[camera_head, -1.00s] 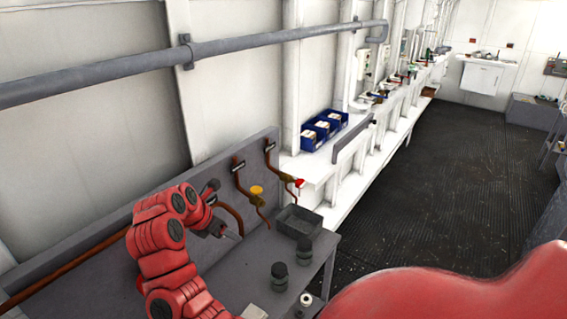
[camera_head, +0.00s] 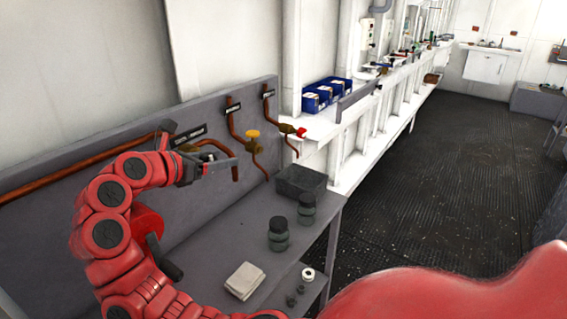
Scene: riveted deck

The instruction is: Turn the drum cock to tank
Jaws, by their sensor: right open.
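Three copper pipes with cocks and small dark label plates are on the grey back panel (camera_head: 60,185). The label text is too small to read, so I cannot tell which is the drum cock. One cock has a yellow handle (camera_head: 252,134), another a red handle (camera_head: 301,132). The leftmost pipe (camera_head: 235,174) runs behind my right gripper (camera_head: 229,158), which hides most of its cock. The right gripper is open, its fingers pointing right in front of that pipe; I cannot tell whether they touch anything. My left gripper is not in view.
A white roll (camera_head: 308,274) lies lower. Blue bins (camera_head: 318,98) stand behind. Floor at right is clear.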

